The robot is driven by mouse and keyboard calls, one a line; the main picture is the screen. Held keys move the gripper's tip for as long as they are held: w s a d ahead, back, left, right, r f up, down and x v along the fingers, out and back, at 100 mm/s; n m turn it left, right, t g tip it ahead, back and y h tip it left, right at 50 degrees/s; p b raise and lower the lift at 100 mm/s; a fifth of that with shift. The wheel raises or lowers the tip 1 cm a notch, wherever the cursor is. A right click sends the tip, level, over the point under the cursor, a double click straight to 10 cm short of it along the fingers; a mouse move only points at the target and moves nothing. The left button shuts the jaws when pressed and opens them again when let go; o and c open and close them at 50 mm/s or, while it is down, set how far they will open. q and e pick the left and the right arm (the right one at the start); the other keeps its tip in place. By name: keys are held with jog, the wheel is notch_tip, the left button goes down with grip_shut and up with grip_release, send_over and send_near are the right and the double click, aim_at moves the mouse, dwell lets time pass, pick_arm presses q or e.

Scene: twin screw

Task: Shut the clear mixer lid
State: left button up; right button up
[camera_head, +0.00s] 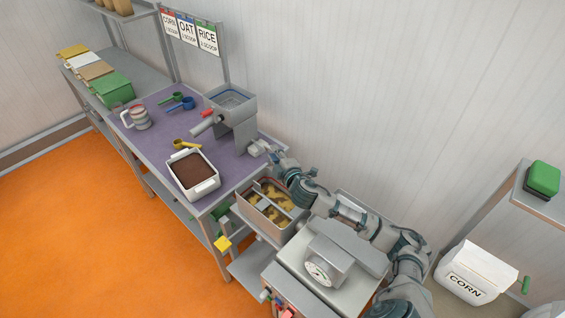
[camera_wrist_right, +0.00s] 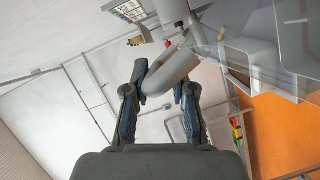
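The mixer (camera_head: 248,213) is a steel box with yellow-brown contents and metal bars inside, left of the scale. Its clear lid is hard to make out in the head view; a transparent panel (camera_wrist_right: 235,28) at the upper right of the right wrist view looks like it. My right arm comes in from the lower right, and its gripper (camera_head: 268,151) is above the mixer's back edge. In the wrist view the right gripper's fingers (camera_wrist_right: 163,88) are spread, with a light grey rounded piece (camera_wrist_right: 178,68), perhaps the lid's handle, between them; contact is unclear. My left gripper is out of view.
A scale (camera_head: 322,272) stands just right of the mixer. A steel hopper machine (camera_head: 232,105) and a white tub of brown powder (camera_head: 193,172) stand on the purple-topped table (camera_head: 155,150). A CORN bag (camera_head: 475,275) sits at the right.

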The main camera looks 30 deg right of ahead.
jog(key=s+r, duration=0.1)
jog(key=s, duration=0.9)
jog(key=shift+s+a, duration=0.2)
jog(key=shift+a, duration=0.1)
